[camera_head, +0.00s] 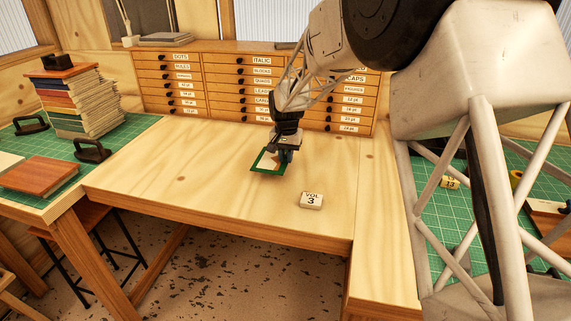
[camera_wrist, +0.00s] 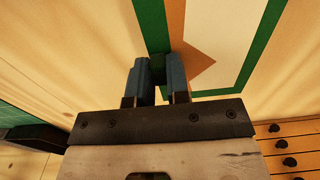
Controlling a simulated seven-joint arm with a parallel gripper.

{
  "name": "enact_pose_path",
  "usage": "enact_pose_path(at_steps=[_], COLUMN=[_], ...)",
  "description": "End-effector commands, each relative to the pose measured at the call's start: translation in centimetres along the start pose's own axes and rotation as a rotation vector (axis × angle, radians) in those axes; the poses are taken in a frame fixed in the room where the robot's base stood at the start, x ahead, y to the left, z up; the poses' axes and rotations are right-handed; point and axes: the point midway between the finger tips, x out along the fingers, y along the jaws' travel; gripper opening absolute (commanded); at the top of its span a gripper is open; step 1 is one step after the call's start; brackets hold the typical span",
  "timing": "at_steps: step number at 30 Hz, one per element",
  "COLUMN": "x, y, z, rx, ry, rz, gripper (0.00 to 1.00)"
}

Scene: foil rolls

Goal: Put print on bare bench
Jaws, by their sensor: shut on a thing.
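The print (camera_head: 265,159) is a flat sheet with a green border, a white field and an orange-brown shape. My gripper (camera_head: 283,158) is shut on its edge at the right side in the head view, over the pale wooden bench (camera_head: 190,170). In the wrist view the two fingers (camera_wrist: 160,68) pinch the green border, and the print (camera_wrist: 222,38) stretches away from them. Part of it is behind the gripper in the head view. I cannot tell whether the print touches the bench or hangs just above it.
A small block marked VOL 3 (camera_head: 311,201) stands nearer the front of the bench. Labelled drawers (camera_head: 204,85) line the back. A green mat (camera_head: 130,140) at left holds a book stack (camera_head: 80,105) and a brown book (camera_head: 40,175). The bench's left part is clear.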

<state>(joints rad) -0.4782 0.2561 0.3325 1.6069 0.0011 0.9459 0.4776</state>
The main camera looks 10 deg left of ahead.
Motion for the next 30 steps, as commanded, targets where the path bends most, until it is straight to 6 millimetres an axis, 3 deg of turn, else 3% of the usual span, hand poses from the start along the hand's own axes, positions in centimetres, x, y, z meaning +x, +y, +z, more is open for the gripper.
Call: enact_pose_path(at_steps=[15, 30], x=[0.1, 3.6], y=[-0.3, -0.3], z=[-0.7, -0.7], rx=[0.000, 0.000], ry=[0.000, 0.001], rz=[0.000, 0.000], gripper=[0.00, 0.00])
